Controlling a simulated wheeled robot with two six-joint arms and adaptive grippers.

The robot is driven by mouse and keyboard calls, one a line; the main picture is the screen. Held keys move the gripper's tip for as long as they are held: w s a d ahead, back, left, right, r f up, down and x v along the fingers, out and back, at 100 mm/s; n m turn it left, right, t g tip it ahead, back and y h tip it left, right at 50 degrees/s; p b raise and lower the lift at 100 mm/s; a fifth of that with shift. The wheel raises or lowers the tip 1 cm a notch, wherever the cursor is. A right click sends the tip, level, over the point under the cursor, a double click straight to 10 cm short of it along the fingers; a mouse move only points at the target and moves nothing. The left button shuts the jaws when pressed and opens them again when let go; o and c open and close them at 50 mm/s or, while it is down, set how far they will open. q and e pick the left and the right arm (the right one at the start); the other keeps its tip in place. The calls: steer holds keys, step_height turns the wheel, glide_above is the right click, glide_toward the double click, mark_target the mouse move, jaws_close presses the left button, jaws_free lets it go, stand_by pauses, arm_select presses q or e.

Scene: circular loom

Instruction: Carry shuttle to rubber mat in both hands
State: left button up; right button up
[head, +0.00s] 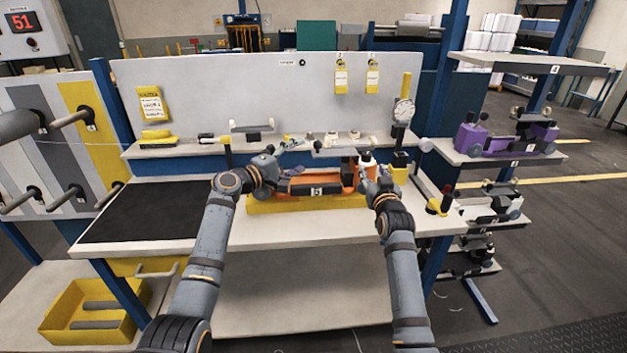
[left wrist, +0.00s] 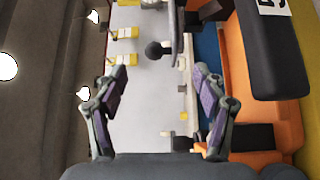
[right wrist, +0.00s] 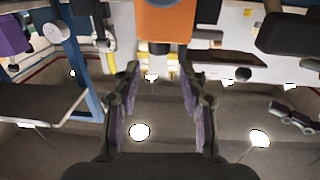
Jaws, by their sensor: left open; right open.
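The orange shuttle (head: 348,174), with a dark front part and a label "5", lies on a yellow cradle (head: 300,205) at the middle of the bench. The black rubber mat (head: 140,212) lies bare at the bench's left. My left gripper (head: 272,163) is open at the shuttle's left end; the left wrist view shows the shuttle (left wrist: 238,75) to the right of the empty jaws (left wrist: 161,76). My right gripper (head: 368,167) is open at the shuttle's right end; in the right wrist view the orange body (right wrist: 165,22) is above and beyond the jaws (right wrist: 160,68). Contact is unclear.
A narrow shelf (head: 190,147) with small parts runs behind the bench. A dial gauge (head: 403,112) stands at right. A purple shuttle (head: 472,138) is on the right rack. A yellow bin (head: 65,328) stands below left.

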mark_target(315, 148)
arm_select(q)
steer(key=x, duration=0.7)
steer(key=shift+w+d, duration=0.25)
arm_select(e)
steer(key=w, duration=0.7)
steer(key=shift+w+a, duration=0.15)
steer(key=shift+w, duration=0.2)
arm_select(q)
steer(key=shift+c, duration=0.4)
arm_select(e)
steer(key=shift+c, duration=0.5)
arm_select(q)
steer(key=c, duration=0.7)
arm_select(e)
steer(key=c, duration=0.7)
arm_select(q)
jaws_close()
arm_select(e)
jaws_close()
arm_select(q)
steer(key=shift+r, duration=0.1)
arm_select(e)
steer(key=shift+r, duration=0.1)
